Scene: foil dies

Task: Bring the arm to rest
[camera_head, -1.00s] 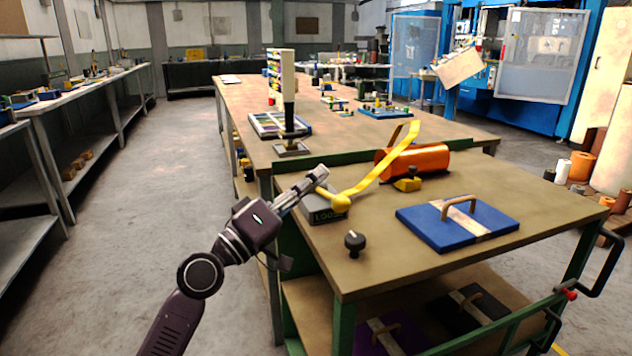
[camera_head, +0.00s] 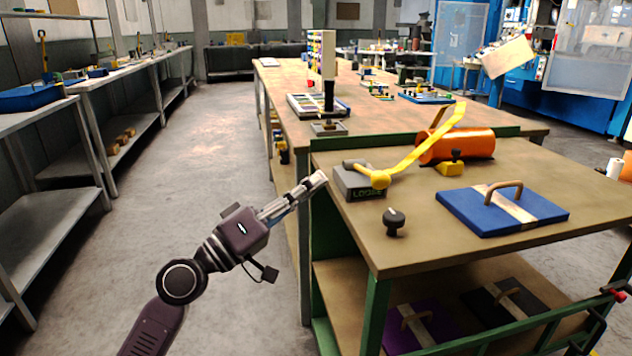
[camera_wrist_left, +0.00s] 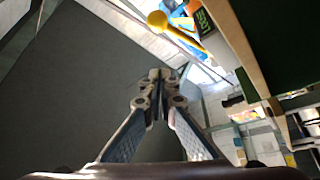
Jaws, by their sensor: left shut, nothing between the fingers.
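My left gripper (camera_head: 318,182) is shut and empty in the head view. Its fingertips are just left of the near workbench (camera_head: 455,240), beside the bench's left edge and near its top. In the left wrist view the closed fingers (camera_wrist_left: 158,82) point out over the grey floor, with nothing between them. A grey block with a yellow ball-ended lever (camera_head: 378,180) sits on the bench to the right of the fingertips, apart from them. The yellow ball also shows in the left wrist view (camera_wrist_left: 157,19). My right gripper is in neither view.
On the bench are a black knob (camera_head: 394,222), a blue plate with a handle (camera_head: 500,210) and an orange foil roll (camera_head: 460,146). Dark plates lie on its lower shelf. Open floor (camera_head: 200,160) lies left of the bench, with grey shelving (camera_head: 45,200) at far left.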

